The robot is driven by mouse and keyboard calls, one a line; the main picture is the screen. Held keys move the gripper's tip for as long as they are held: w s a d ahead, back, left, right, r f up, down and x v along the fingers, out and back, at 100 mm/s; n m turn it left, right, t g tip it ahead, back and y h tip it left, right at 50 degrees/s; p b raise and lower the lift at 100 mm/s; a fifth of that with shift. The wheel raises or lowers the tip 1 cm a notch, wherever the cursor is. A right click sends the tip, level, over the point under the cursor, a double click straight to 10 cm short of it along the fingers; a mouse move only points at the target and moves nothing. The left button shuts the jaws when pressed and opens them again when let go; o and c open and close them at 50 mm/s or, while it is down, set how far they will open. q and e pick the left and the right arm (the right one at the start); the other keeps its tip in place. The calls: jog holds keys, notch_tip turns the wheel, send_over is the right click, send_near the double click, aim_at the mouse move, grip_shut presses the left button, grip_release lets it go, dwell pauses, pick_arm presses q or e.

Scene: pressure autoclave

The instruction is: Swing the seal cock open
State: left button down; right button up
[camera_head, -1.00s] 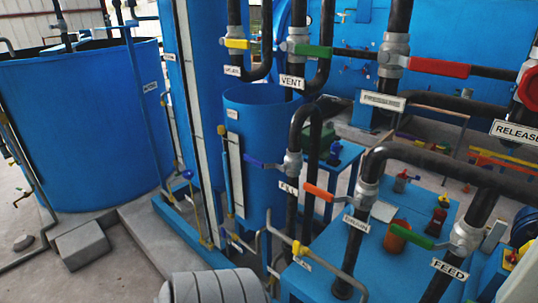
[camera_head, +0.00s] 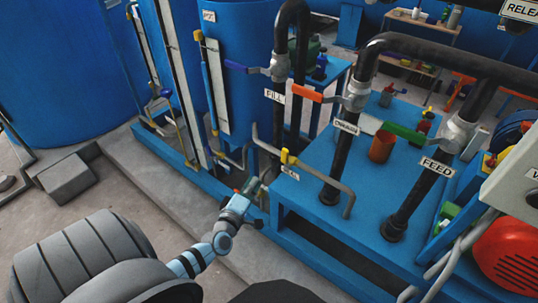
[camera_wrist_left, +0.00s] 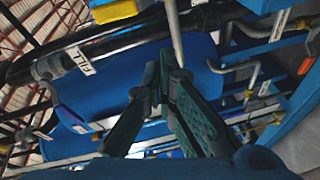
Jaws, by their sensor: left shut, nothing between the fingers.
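The seal cock (camera_head: 288,157) shows in the head view as a small yellow handle on a thin grey pipe, left of the blue bench. A partly readable white tag (camera_head: 290,172) hangs just below it. My left gripper (camera_head: 252,187) is low and to the left of the cock, apart from the yellow handle in the picture. In the wrist view the left gripper's dark fingers (camera_wrist_left: 165,68) meet at their tips with nothing held. I cannot pick out the cock for sure in the wrist view. My right gripper is not in view.
Above stand a blue-handled FILL valve (camera_head: 248,68) and an orange-handled valve (camera_head: 307,93). A green-handled FEED valve (camera_head: 408,133) is to the right. The blue bench (camera_head: 300,218) edges the space right of my gripper. Bare floor (camera_head: 130,190) lies to the left.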

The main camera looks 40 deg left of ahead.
aim_at(286, 160)
pick_arm(q)
jog(key=w+r+n+y+b, duration=0.1)
jog(key=w+r+n+b, duration=0.1)
jog(key=w, duration=0.8)
notch_tip(286, 160, up, 2)
jog(key=shift+a+r+n+t, duration=0.15)
jog(key=shift+a+n+t, duration=0.25)
jog(key=shift+n, duration=0.1)
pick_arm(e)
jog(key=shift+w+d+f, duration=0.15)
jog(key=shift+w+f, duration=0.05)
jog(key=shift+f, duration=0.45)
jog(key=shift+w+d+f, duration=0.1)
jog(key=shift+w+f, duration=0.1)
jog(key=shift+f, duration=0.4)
pick_arm(q)
jog(key=shift+w, duration=0.15)
jog(key=shift+d, duration=0.1)
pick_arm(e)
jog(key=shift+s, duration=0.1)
